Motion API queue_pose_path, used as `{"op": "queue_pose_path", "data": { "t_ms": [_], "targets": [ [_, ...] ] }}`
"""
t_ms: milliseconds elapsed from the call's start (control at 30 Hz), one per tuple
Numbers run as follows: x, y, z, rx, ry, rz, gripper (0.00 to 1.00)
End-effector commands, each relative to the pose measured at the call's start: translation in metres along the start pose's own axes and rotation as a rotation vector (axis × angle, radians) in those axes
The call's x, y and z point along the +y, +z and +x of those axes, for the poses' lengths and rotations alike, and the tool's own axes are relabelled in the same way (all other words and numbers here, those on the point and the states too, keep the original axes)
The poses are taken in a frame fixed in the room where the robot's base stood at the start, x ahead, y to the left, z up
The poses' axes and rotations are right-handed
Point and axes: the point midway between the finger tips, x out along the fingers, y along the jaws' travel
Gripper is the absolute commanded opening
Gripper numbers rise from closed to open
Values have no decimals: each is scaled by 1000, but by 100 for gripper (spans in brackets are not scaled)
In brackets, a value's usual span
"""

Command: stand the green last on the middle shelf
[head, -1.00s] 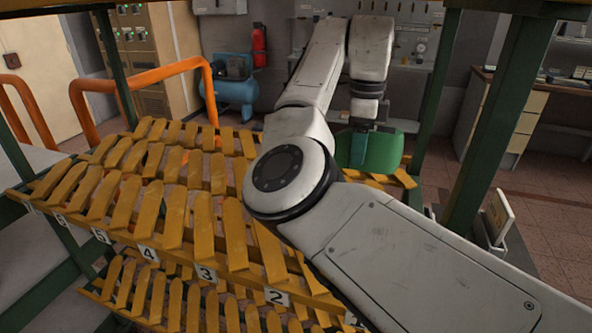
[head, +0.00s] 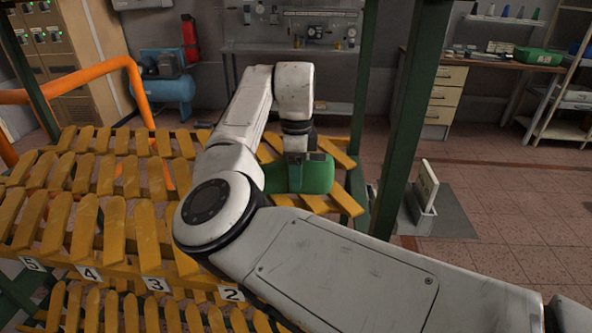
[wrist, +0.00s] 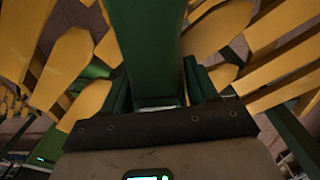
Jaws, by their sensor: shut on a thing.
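My gripper (head: 296,168) is shut on the green last (head: 318,178), a dark green rounded block at the right end of the yellow rack. In the head view the last overlaps the rack's far right part, and I cannot tell whether it touches the slats. The wrist view shows a dark green upright form (wrist: 150,55) close in front of my gripper, with yellow slats on both sides. The yellow rack (head: 120,205) has tiers of pointed slats. Number tags run along its front edge. My arm hides part of the rack, and which tier is the middle shelf is unclear.
Green posts (head: 402,110) stand at the right of the rack. A small stand with an upright plate (head: 425,187) is on the floor beyond them. An orange rail (head: 85,80) is at the left. Open tiled floor (head: 500,220) lies to the right.

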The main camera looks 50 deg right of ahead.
Motion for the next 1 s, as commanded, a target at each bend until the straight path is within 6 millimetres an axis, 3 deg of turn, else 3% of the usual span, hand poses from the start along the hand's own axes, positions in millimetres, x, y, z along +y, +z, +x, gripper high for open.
{"op": "queue_pose_path", "data": {
  "t_ms": [200,233,467,767,1000],
  "targets": [
    [0,0,0,0,-1,0,2],
    [0,0,1,-1,0,0,60],
    [0,0,1,-1,0,0,82],
    [0,0,-1,-1,0,0,84],
    [-1,0,-33,-1,-2,0,84]
  ]
}}
